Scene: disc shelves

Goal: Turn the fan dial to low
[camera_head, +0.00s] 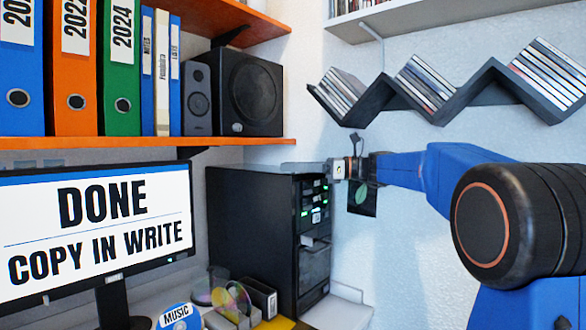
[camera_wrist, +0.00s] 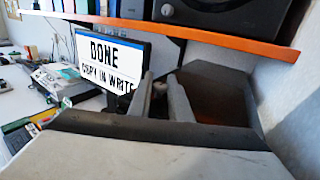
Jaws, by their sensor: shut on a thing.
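The black tower (camera_head: 250,235) stands on the desk, with a front panel of drives and small green lights. My gripper (camera_head: 304,168) reaches in from the right to the top of that front panel. In the wrist view its two grey fingers (camera_wrist: 163,90) are close together at the near edge of the tower's dark top (camera_wrist: 210,92). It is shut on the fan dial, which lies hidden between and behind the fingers. The dial's pointer and its low mark cannot be made out in either view.
A monitor (camera_head: 98,225) reading "DONE COPY IN WRITE" stands left of the tower. An orange shelf (camera_head: 150,142) with binders and a speaker (camera_head: 248,95) hangs above. A zigzag disc rack (camera_head: 440,95) is on the right wall. Discs (camera_head: 178,317) lie on the desk.

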